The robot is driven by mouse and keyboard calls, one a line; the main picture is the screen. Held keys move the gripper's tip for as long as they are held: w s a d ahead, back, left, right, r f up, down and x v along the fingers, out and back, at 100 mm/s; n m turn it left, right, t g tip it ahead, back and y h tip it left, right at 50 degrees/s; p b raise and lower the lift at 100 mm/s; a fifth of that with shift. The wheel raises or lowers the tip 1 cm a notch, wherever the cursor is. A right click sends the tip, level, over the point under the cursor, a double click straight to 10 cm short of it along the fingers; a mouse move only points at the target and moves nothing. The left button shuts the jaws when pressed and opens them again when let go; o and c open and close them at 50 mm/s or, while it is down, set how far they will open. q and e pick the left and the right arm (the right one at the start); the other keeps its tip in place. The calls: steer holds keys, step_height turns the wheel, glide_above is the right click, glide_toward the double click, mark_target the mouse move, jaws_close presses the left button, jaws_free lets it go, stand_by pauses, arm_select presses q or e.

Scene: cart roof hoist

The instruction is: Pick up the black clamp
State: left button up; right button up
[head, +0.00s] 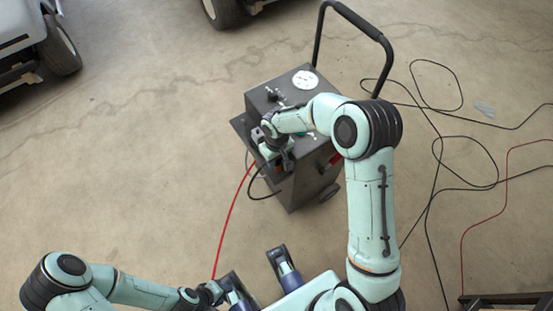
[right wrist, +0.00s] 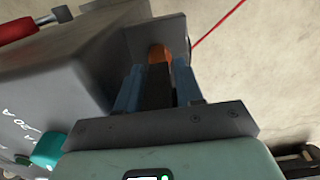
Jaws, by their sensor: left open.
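The black clamp (right wrist: 157,88) shows in the right wrist view as a dark block with an orange tip beyond it. My right gripper (right wrist: 158,85) has one blue finger on each side of it, and the clamp fills the gap between them. In the head view my right gripper (head: 270,149) is at the near left side of the dark cart box; the arm and hand hide most of the clamp there. My left gripper (head: 213,291) is low in the head view, away from the box, open, with its fingertips hard to make out.
The dark grey wheeled box (head: 307,185) has a tall black handle (head: 352,17) at its back. A red cable (head: 229,220) runs from it over the floor, and black cables (head: 436,150) lie in loops to the right. White vehicles stand at top left. The left floor is clear.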

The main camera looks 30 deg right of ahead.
jaws_close()
steer(key=shift+r, duration=0.1)
step_height(320, 180, up, 20)
steer(key=p, duration=0.3)
stand_by(0.3)
stand_by(0.5)
